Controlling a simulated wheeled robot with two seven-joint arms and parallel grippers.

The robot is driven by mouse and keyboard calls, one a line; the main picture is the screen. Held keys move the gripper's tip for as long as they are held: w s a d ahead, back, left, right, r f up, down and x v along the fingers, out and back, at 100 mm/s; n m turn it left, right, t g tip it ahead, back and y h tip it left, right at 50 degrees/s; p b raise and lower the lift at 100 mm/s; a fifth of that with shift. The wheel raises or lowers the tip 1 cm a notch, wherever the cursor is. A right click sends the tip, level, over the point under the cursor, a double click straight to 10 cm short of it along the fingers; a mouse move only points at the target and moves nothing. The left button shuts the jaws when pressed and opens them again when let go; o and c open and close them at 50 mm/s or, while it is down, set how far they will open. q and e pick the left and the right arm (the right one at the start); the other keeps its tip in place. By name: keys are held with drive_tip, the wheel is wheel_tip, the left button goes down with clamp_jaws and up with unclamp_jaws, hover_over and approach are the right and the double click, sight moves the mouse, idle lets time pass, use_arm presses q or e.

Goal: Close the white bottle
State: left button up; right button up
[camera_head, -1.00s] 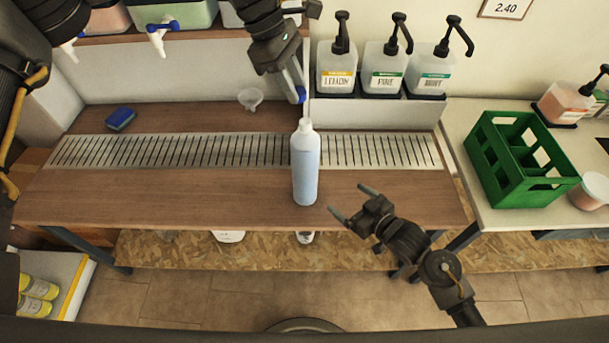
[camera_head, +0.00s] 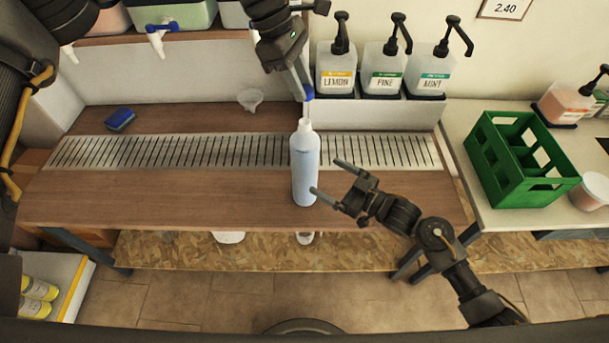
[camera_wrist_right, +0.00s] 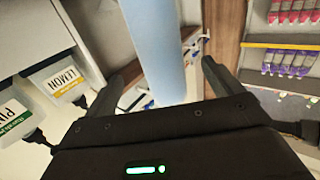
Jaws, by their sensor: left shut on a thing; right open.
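The white bottle (camera_head: 305,168), pale bluish with a narrow neck, stands upright near the front of the wooden counter, just in front of the metal grate. My left gripper (camera_head: 307,93) is shut on a small blue cap (camera_head: 308,97) and holds it above the bottle's neck; the fingers partly hide it. My right gripper (camera_head: 328,178) is open to the right of the bottle, with its fingers pointing at the bottle's body. In the right wrist view the bottle (camera_wrist_right: 153,45) shows beyond and between the open fingertips. I cannot tell whether they touch it.
Three pump bottles (camera_head: 388,72) labelled lemon, pine and mint stand behind. A green crate (camera_head: 500,165) is on the right counter. A blue sponge (camera_head: 120,118) and a small clear funnel (camera_head: 250,99) lie at the back left. The slotted grate (camera_head: 200,151) and the front left counter are clear.

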drive_tip(key=x, duration=1)
drive_tip(key=shift+f, duration=0.1)
drive_tip(key=c, duration=1.5)
use_arm(q)
hover_over(309, 131)
drive_tip(key=w+a, duration=0.1)
drive_tip(key=a, duration=0.1)
drive_tip(key=shift+w+f, duration=0.1)
drive_tip(key=shift+f, duration=2.4)
use_arm(e)
drive_tip(key=shift+o, duration=0.2)
use_arm(q)
drive_tip(key=shift+f, duration=0.9)
drive_tip(key=shift+f, duration=0.55)
